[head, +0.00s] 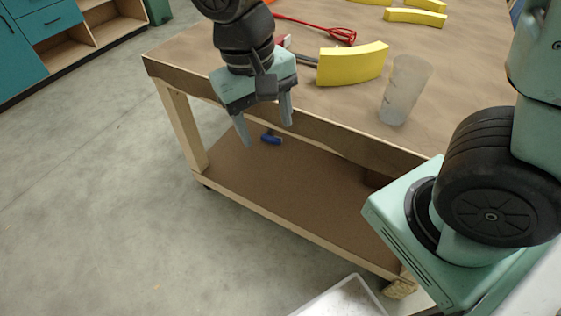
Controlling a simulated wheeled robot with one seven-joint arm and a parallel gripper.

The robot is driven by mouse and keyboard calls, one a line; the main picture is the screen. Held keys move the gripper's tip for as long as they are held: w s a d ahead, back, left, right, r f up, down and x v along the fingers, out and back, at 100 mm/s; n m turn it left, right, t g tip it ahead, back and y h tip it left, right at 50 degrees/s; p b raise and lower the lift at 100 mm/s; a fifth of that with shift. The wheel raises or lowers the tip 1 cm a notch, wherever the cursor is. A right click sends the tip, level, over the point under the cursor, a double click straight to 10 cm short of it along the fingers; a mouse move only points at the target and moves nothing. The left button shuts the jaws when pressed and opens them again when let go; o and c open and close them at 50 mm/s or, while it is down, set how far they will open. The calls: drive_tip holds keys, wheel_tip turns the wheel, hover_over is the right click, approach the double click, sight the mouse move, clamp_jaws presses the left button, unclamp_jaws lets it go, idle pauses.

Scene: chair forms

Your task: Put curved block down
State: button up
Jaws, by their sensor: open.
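A yellow curved block (352,64) stands on the tabletop near the table's front edge, right of my gripper. More yellow curved blocks (415,17) lie farther back on the same table (300,110). My gripper (266,128) hangs in front of the table's near edge, left of and nearer than the near block. Its two fingers point down, apart, with nothing between them. I cannot tell its exact distance from the table edge.
A translucent cup (405,90) stands right of the near block. A red whisk-like tool (325,30) and a hammer-like tool (300,58) lie behind it. A blue-handled item (271,138) is on the lower shelf (290,205). Teal cabinets (55,35) stand far left. Floor at left is clear.

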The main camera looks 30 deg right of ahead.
drive_tip(key=s+a+n+t+y, duration=0.1)
drive_tip(key=s+a+n, duration=0.1)
drive_tip(key=s+n, duration=0.5)
drive_tip(key=s, duration=0.2)
drive_tip(key=shift+s+a+r+n+y, duration=0.25)
drive_tip(key=shift+s+a+n+y, duration=0.05)
drive_tip(key=shift+s+a+y, duration=0.1)
